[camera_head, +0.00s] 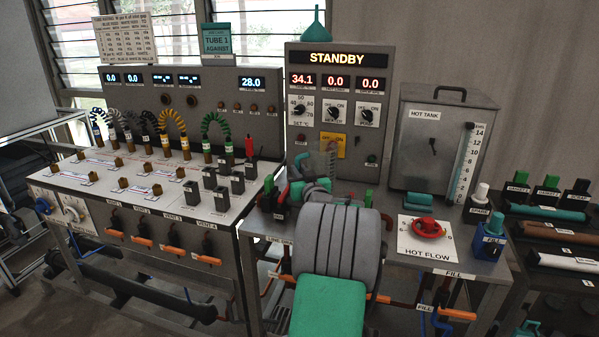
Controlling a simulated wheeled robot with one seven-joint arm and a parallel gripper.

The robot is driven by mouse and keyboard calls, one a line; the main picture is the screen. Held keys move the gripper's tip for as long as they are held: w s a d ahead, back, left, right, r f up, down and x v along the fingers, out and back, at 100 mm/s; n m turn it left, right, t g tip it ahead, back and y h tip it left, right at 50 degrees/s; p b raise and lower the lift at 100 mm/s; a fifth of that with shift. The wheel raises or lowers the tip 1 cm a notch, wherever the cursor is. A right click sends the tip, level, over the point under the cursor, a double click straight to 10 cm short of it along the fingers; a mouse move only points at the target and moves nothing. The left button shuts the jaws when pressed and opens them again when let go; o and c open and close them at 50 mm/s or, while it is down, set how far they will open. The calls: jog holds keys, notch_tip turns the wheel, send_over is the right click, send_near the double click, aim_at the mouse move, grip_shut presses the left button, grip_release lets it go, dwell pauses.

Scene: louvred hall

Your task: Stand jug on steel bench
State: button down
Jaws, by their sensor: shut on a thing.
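A see-through greyish vessel, which looks like the jug (325,160), shows above my gripper (312,184), in front of the lower part of the standby panel. My gripper is shut on it, though the fingers are small and partly hidden behind my own arm. The lower part of the jug is hidden too, and I cannot tell whether it touches the bench. The steel bench (470,262) stands on the right, with bare top around its front edge.
On the bench stand the hot tank (425,150), a red hot flow valve (429,228) on a white plate and a blue fill fitting (488,241). The standby panel (337,90) rises behind. A console (150,200) with coiled leads adjoins on the left.

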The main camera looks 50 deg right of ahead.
jog(key=shift+f, duration=0.1)
jog(key=c, duration=1.4)
grip_release()
jog(key=shift+r, duration=0.3)
jog(key=shift+f+b+v, duration=0.1)
jog(key=shift+b+v, duration=0.3)
jog(key=shift+v, duration=2.6)
jog(key=shift+f+b+v, duration=0.15)
jog(key=shift+b+v, duration=0.2)
jog(key=shift+v, duration=2.7)
